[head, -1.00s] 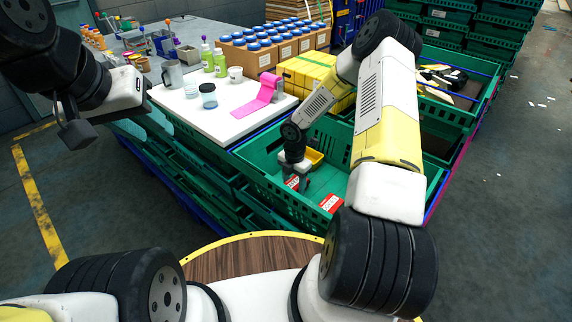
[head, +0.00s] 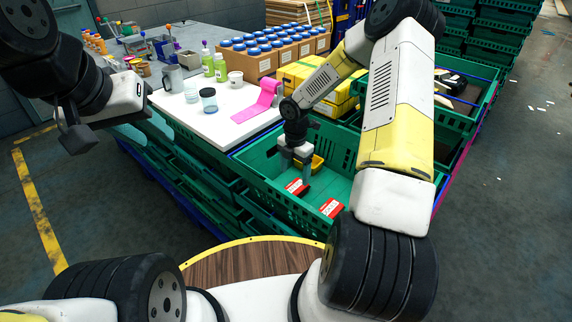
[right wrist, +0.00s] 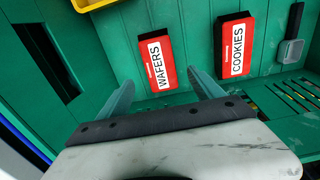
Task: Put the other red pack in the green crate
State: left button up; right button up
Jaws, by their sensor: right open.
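Two red packs lie flat in the green crate (head: 258,184). The wafers pack (head: 297,187) also shows in the right wrist view (right wrist: 158,60), with its label facing up. The cookies pack (head: 331,208) lies beside it, to the right in the right wrist view (right wrist: 235,48). My right gripper (head: 295,164) is open and empty, just above the wafers pack and apart from it. Its two fingers (right wrist: 162,90) show in the right wrist view. My left gripper (head: 105,112) hangs at the far left, away from the crate; its fingers cannot be made out.
A yellow tray (head: 317,162) sits in the crate behind my right gripper. A grey scoop (right wrist: 291,50) is at the right in the wrist view. A white board (head: 180,112) with a pink strip (head: 262,103) and jars lies left of the crate. Yellow boxes (head: 300,75) stand behind.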

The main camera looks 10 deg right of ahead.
notch_tip(320, 180, up, 4)
jog(key=f, duration=0.1)
notch_tip(320, 180, up, 11)
jog(key=m+h, duration=0.1)
jog(key=m, duration=0.4)
send_over(294, 188)
jog(key=s+d, duration=0.1)
jog(key=s, duration=0.1)
jog(key=s+r+m+t, duration=0.2)
jog(key=s+r+m, duration=0.45)
jog(key=r, duration=0.35)
jog(key=s+a+r+m+t+y, duration=0.3)
jog(key=s+r+m+t, duration=0.1)
jog(key=s+r+m, duration=0.8)
jog(key=s+m, duration=0.1)
jog(key=s, duration=0.2)
jog(key=shift+s, duration=0.3)
